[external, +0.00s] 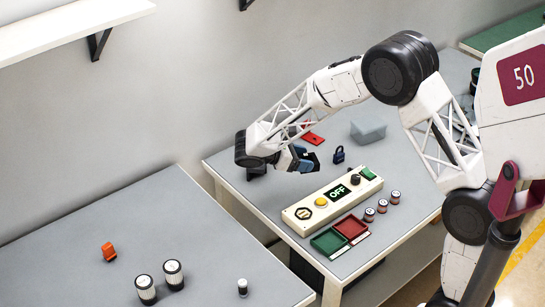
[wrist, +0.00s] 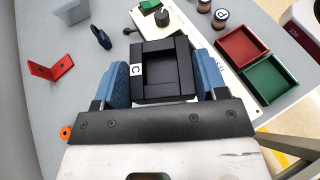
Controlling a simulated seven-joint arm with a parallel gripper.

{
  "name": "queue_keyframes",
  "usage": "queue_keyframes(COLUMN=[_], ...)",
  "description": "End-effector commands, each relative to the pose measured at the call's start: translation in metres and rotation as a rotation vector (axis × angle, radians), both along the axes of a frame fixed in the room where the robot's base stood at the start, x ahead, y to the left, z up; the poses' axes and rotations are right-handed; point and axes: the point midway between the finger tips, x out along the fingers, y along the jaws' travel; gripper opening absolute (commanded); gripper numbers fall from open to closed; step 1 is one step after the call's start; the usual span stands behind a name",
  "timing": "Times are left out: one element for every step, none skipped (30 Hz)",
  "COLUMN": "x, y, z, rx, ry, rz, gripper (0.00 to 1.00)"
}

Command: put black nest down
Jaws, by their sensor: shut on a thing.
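The black nest (wrist: 160,46) is a square black frame with a recessed middle and a white "C" label on its left side. In the wrist view my gripper (wrist: 162,76) has one blue finger on each side of it and is shut on it. In the external view my gripper (external: 305,160) is over the left end of the right-hand table, behind the OFF panel. The nest is small and dark there, partly hidden by the fingers. I cannot tell whether its underside touches the table.
A control panel (external: 340,195) reads OFF. Green (external: 328,241) and red (external: 350,228) trays and several small cans stand in front of it. A dark padlock (external: 338,155), red bracket (wrist: 51,69) and grey box (external: 368,130) are near. The left table (external: 100,210) is mostly clear.

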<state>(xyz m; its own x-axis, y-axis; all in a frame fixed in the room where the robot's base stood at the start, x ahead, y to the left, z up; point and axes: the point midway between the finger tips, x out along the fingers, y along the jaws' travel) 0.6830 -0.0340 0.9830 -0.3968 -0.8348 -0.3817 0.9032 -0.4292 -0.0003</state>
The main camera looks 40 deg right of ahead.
Motion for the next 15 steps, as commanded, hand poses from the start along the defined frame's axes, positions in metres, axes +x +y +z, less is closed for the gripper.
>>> queue_keyframes(x=[0.004, 0.007, 0.011, 0.013, 0.016, 0.019, 0.021, 0.024, 0.026, 0.029, 0.030, 0.033, 0.035, 0.037, 0.040], y=[-0.012, -0.018, -0.026, -0.031, -0.036, -0.042, -0.046, -0.050, -0.054, -0.058, -0.061, -0.066, -0.069, -0.072, -0.075], z=[0.007, 0.010, 0.014, 0.018, 0.021, 0.024, 0.027, 0.030, 0.033, 0.036, 0.038, 0.041, 0.044, 0.046, 0.050], rx=[-0.001, 0.000, 0.000, 0.000, -0.001, -0.001, 0.001, -0.001, 0.000, 0.000, 0.000, 0.000, 0.000, -0.001, 0.000], ry=[-0.003, -0.002, -0.004, -0.003, -0.004, -0.002, -0.004, -0.003, -0.003, -0.003, -0.002, -0.002, -0.003, -0.002, -0.003], rz=[0.047, 0.078, 0.115, 0.141, 0.166, 0.195, 0.214, 0.235, 0.258, 0.275, 0.290, 0.312, 0.326, 0.342, 0.361], gripper=[0.36, 0.36, 0.36, 0.36, 0.36, 0.36, 0.36, 0.36, 0.36, 0.36, 0.36, 0.36, 0.36, 0.36, 0.36])
